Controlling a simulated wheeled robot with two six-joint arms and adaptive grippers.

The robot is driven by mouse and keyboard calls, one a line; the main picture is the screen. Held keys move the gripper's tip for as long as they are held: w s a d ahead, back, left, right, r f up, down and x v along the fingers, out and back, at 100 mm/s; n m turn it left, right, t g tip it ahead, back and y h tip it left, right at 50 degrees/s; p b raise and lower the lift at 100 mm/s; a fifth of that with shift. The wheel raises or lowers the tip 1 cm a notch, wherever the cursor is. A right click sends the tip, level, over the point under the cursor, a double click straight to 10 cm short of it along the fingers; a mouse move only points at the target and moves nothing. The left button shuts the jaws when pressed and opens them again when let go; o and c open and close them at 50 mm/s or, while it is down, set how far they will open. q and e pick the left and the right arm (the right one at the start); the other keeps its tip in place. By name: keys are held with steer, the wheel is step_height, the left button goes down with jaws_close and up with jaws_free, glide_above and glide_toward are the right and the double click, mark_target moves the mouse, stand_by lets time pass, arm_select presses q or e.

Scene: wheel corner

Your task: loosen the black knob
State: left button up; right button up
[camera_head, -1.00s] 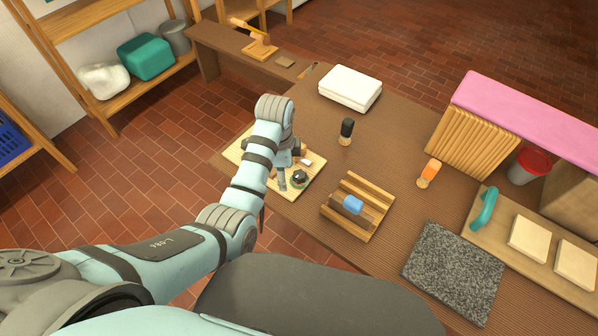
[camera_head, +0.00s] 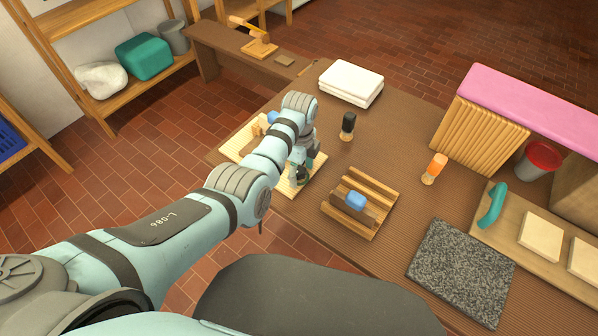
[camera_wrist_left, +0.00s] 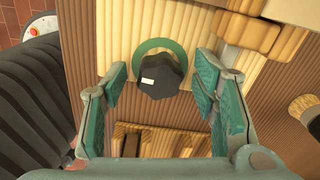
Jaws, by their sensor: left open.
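The black knob (camera_wrist_left: 159,76) shows in the left wrist view, with a small white mark on its face and a green ring (camera_wrist_left: 145,47) around its base. It sits on a light wooden board (camera_head: 314,172) at the table's left edge. My left gripper (camera_wrist_left: 161,88) is open, with its green-padded fingers on either side of the knob and a visible gap on each side. In the head view the left gripper (camera_head: 300,174) is over the board and hides most of the knob. My right gripper is not in view.
A wooden rack (camera_head: 372,222) with a blue-topped block (camera_head: 355,201) stands right of the board. A black-topped peg (camera_head: 347,126), an orange-topped peg (camera_head: 434,169), folded white towels (camera_head: 351,83) and a grey stone slab (camera_head: 461,272) are on the table.

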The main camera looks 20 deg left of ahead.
arm_select(q)
steer(key=shift+r, duration=0.1)
steer(key=c, duration=1.2)
